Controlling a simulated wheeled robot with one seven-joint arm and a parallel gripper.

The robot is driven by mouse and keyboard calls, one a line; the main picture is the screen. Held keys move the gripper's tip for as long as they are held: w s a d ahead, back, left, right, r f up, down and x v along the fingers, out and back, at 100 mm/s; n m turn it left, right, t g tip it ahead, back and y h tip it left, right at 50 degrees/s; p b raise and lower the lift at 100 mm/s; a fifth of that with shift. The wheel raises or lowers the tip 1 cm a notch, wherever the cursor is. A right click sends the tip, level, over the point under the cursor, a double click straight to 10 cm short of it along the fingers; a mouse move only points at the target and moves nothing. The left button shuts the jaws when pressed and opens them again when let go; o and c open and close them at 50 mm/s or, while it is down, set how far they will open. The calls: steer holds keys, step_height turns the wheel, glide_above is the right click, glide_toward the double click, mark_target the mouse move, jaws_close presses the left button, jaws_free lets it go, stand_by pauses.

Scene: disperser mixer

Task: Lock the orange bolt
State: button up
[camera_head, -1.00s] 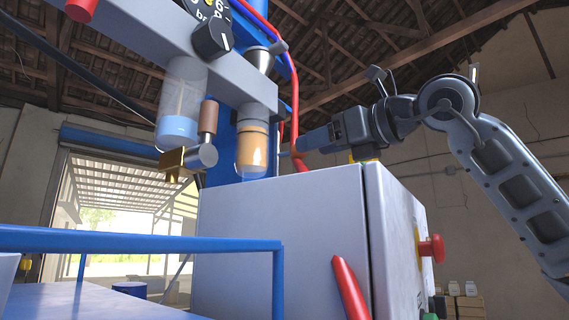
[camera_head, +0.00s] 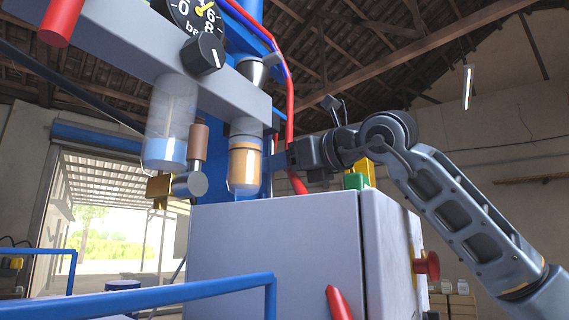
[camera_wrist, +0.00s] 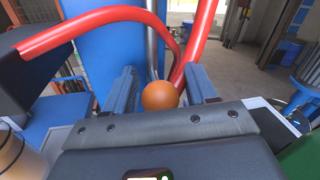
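An orange ball-shaped knob (camera_wrist: 160,95), which looks like the bolt's end, shows in the wrist view against the blue column, in front of a grey rod. My gripper (camera_wrist: 160,78) has its two blue-grey fingers apart, one on each side of the knob in the picture. I see no finger touching it, and its depth between them is hard to judge. In the head view my gripper (camera_head: 279,159) reaches left beside the orange-filled glass bowl (camera_head: 245,164), its fingertips partly hidden. I cannot make out the orange knob in the head view.
Red hoses (camera_wrist: 198,45) curve close past the fingers. A grey cabinet (camera_head: 275,250) with a red emergency button (camera_head: 427,265) stands below my arm. A clear bowl (camera_head: 168,125) and black pressure knob (camera_head: 203,54) are at left. Blue rails (camera_head: 150,297) cross the foreground.

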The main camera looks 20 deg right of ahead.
jaws_close()
steer(key=shift+d, duration=0.1)
stand_by(0.3)
steer(key=shift+r+b, duration=0.4)
steer(key=shift+r, duration=1.45)
steer(key=shift+c, duration=1.2)
jaws_free()
steer(key=o, duration=0.3)
steer(key=shift+f, duration=0.1)
steer(key=shift+o, duration=0.2)
steer(key=b+v, duration=0.3)
steer(key=v, duration=0.5)
